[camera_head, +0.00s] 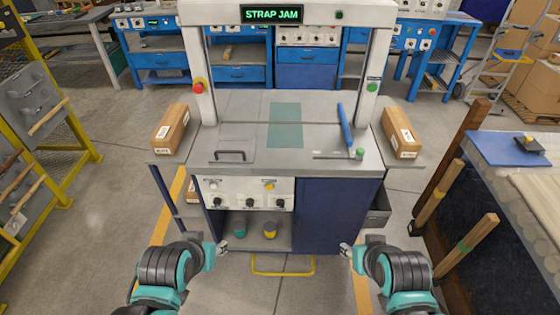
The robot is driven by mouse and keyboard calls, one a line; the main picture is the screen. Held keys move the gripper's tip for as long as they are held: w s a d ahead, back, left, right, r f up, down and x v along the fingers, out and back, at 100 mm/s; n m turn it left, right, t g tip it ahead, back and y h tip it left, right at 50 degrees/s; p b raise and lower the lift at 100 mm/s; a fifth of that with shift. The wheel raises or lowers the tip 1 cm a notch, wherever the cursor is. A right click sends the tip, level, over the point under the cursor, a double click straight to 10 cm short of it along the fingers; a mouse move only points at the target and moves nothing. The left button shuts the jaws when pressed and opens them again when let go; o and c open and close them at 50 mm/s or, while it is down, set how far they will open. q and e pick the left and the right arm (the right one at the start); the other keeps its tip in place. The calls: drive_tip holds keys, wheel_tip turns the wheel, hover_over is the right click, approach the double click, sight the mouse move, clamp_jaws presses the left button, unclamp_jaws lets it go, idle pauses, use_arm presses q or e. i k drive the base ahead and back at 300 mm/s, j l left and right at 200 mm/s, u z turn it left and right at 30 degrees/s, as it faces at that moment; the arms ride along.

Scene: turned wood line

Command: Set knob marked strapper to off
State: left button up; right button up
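A strapping machine stands in front of me, with a sign reading STRAP JAM (271,14) on its arch. Its white front control panel (234,187) carries a row of three black knobs: a left knob (217,202), a middle knob (249,203) and a right knob (280,203). Their labels are too small to read, so I cannot tell which is marked strapper or how each is set. My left gripper (222,248) is below and apart from the left knob. My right gripper (345,250) is low before the blue cabinet door. Both fingertips are too small to judge.
A yellow handle bar (283,272) spans the floor-level front between my grippers. A red button (199,86) sits on the left post. Cardboard boxes (170,129) (402,129) lie on both side shelves. Wooden posts (468,245) and a workbench (488,148) stand at right.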

sight(217, 201)
drive_tip(key=i+l+u, duration=0.15)
drive_tip(key=l+u, duration=0.25)
drive_tip(key=i+l+u, duration=0.15)
drive_tip(key=u, duration=0.25)
drive_tip(key=l+u, duration=0.4)
drive_tip(key=i, duration=0.05)
